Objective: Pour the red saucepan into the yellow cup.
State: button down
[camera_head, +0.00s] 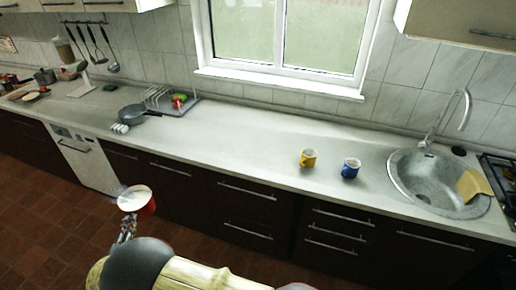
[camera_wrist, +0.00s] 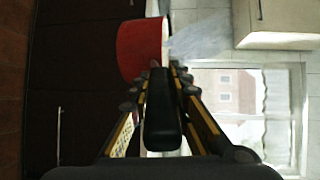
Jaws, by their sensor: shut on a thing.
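The red saucepan (camera_head: 151,207) is held in the air in front of the counter at the left, over the floor. It looks about upright, and its white inside shows from above; I cannot tell what is in it. My gripper (camera_head: 127,226) is shut on its handle. In the wrist view the red wall of the saucepan (camera_wrist: 140,48) is beyond my gripper (camera_wrist: 160,80), with the dark handle between the fingers. The yellow cup (camera_head: 308,159) stands upright on the counter, well to the right of the saucepan and apart from it.
A blue cup (camera_head: 351,168) stands just right of the yellow cup. The sink (camera_head: 437,183) with its tap is further right. A grey pan (camera_head: 133,114) and a dish rack (camera_head: 160,97) stand at the left. The counter (camera_head: 240,145) between pan and cups is clear.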

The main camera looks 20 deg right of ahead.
aim_at(307, 160)
jog(key=l, duration=3)
